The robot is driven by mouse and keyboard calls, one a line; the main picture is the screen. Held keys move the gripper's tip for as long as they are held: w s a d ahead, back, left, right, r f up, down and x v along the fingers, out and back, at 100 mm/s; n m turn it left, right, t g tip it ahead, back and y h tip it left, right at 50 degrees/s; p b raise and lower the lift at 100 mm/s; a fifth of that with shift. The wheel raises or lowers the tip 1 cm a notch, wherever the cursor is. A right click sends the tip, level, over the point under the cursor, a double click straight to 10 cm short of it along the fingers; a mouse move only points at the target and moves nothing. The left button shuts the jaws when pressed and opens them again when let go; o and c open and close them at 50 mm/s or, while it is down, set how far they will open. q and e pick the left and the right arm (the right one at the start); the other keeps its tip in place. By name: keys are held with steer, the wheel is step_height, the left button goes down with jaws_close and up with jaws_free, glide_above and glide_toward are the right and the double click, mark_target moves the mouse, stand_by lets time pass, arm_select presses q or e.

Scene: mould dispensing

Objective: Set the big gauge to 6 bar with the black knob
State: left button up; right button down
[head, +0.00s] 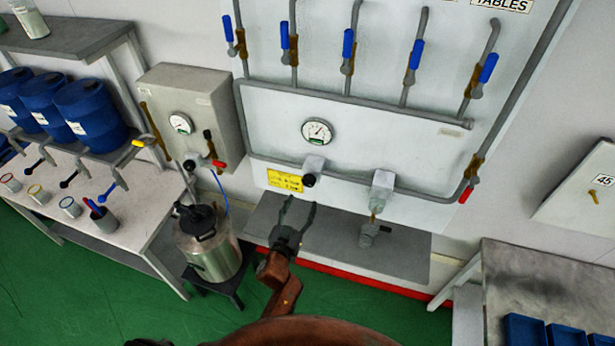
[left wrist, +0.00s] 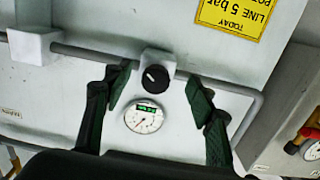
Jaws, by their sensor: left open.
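The big gauge (head: 317,131) is a round white dial on the grey wall panel. It also shows upside down in the left wrist view (left wrist: 145,117), with a green strip; its needle is too small to read surely. The black knob (head: 310,180) sits on a pale block below the gauge. In the left wrist view the knob (left wrist: 155,78) has a white mark and appears between my fingers. My left gripper (head: 300,205) is open and empty, just below the knob in the head view; no contact shows. My right gripper is not in view.
A yellow sign (head: 285,181) left of the knob reads "LINE 5 bar" in the wrist view. A valve fitting (head: 382,188) is to the right. A smaller gauge (head: 181,123) is on the left box. A grey shelf (head: 330,232) juts out below.

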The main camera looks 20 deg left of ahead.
mark_target(308, 184)
arm_select(q)
steer(key=w+r, duration=0.1)
steer(key=w, duration=0.1)
steer(key=w+r+p, duration=0.1)
steer(key=w, duration=0.5)
steer(key=shift+d+r, duration=0.15)
steer(key=shift+r, duration=0.25)
steer(key=shift+s, duration=0.1)
steer(key=shift+c, duration=0.5)
steer(key=c, duration=1.1)
steer(key=shift+o, duration=0.2)
steer(key=shift+m+b, duration=0.35)
steer(key=shift+m, duration=2.05)
steer(key=o, duration=1.2)
steer(key=shift+c, duration=0.2)
